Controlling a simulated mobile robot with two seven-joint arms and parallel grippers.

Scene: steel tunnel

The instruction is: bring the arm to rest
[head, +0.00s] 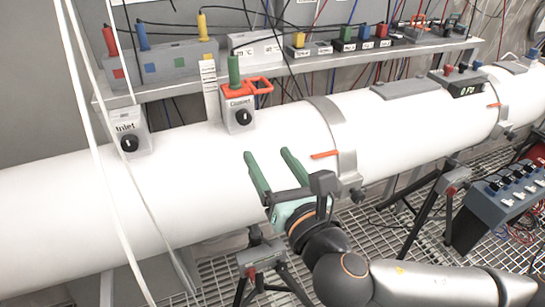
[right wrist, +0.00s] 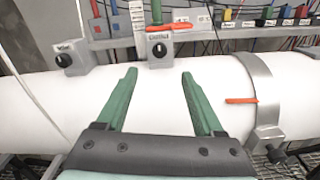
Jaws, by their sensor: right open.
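My right gripper (head: 270,160) has two green fingers and is open and empty. It is in front of the large white pipe (head: 60,215), below the box with the green plug. It also shows in the right wrist view (right wrist: 157,85), its fingers spread apart with the white pipe (right wrist: 40,108) behind them. My right arm comes in from the lower right of the head view. My left gripper does not show.
An inlet box (head: 130,140) and a second knob box (head: 239,115) with a green plug and red clip sit on the pipe. A metal band (head: 343,150) with a red lever circles it. A shelf (head: 290,68) with coloured plugs runs behind. A blue-grey control box (head: 500,205) stands right.

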